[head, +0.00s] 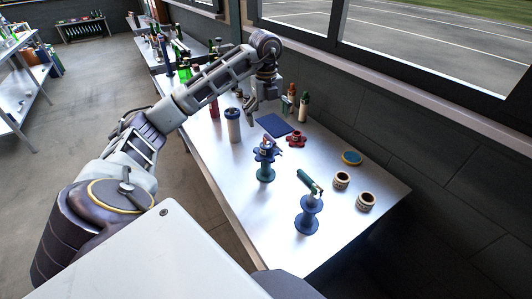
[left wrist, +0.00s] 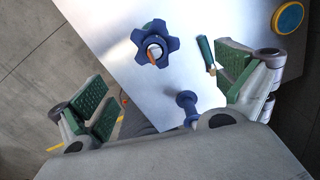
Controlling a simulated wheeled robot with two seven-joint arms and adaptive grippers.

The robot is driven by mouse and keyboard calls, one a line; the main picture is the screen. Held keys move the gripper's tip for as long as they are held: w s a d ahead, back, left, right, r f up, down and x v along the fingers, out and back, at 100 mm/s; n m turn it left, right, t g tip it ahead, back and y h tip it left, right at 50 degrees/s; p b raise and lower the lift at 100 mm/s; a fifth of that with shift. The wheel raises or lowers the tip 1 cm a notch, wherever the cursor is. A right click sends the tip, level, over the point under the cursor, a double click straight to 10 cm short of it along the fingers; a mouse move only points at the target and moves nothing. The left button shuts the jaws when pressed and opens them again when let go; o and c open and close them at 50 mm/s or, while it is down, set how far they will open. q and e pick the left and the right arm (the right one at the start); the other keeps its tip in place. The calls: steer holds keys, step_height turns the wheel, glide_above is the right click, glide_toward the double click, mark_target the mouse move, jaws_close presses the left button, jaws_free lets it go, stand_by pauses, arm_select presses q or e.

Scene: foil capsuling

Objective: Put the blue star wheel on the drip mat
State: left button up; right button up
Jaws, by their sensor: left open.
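The blue star wheel (head: 266,154) sits on a teal-based stand (head: 266,173) on the metal table. In the left wrist view the wheel (left wrist: 172,44) shows from above, with an orange and pale tip at its centre. A flat dark blue square, which looks like the drip mat (head: 274,125), lies behind it on the table, with nothing on it. My left gripper (head: 264,102) is open and empty, above the table at the mat's far side. Its two green-padded fingers (left wrist: 165,95) are spread wide in the left wrist view. My right gripper does not show.
A red star wheel (head: 296,139) lies right of the blue one. Bottles (head: 303,108) stand by the wall.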

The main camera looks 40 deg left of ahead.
arm_select(q)
steer(key=shift+s+a+n, duration=0.15)
steer(key=shift+s+n, duration=0.2)
steer(key=shift+n, duration=0.35)
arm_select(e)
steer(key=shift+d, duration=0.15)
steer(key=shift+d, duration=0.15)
arm_select(q)
steer(key=shift+f, duration=0.15)
